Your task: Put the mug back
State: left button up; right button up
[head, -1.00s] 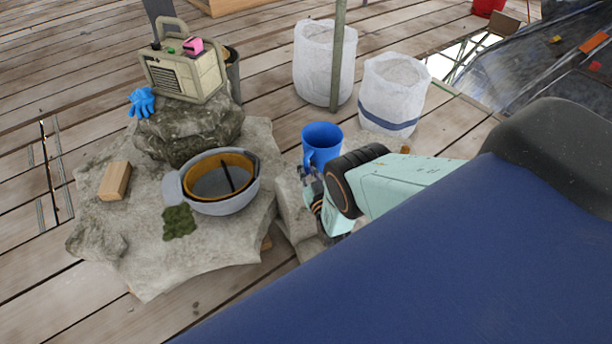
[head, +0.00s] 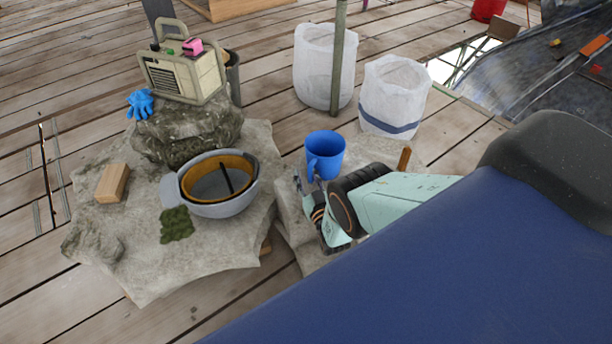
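The blue mug (head: 327,154) is upright at the middle of the head view, with its handle on the near left side. It appears to stand on a pale stone block (head: 292,222), though my gripper and arm hide part of its base. My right gripper (head: 309,184) is just below and in front of the handle. Its fingertips look spread, one on each side of the handle's lower end. Whether they touch the mug is too small to tell. My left gripper is not in view.
A large stone slab (head: 215,250) on the left holds a grey bowl-like helmet (head: 228,208), a wood block (head: 112,183) and moss (head: 176,224). A radio (head: 184,75) and blue glove (head: 140,104) sit on a rock behind. White sacks (head: 393,95) and a pole (head: 337,60) stand behind the mug.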

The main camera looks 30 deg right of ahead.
jog(key=shift+r, duration=0.1)
jog(key=s+a+f+g+y+p, duration=0.15)
jog(key=s+a+g, duration=0.35)
jog(key=s, duration=0.5)
jog(key=s+a+g+y+p, duration=0.1)
jog(key=s+a+g+p, duration=0.3)
jog(key=s, duration=0.6)
jog(key=s+a+r+n+g+y, duration=0.1)
jog(key=s+r+g, duration=0.3)
jog(key=s, duration=0.6)
jog(key=s+a+r+n+g+y, duration=0.1)
jog(key=s+a+r+g, duration=0.2)
jog(key=s+r, duration=0.4)
jog(key=s+g+b, duration=0.1)
jog(key=s, duration=0.2)
jog(key=shift+s+a+r+g, duration=0.2)
jog(key=shift+r+g, duration=0.1)
jog(key=shift+r, duration=0.1)
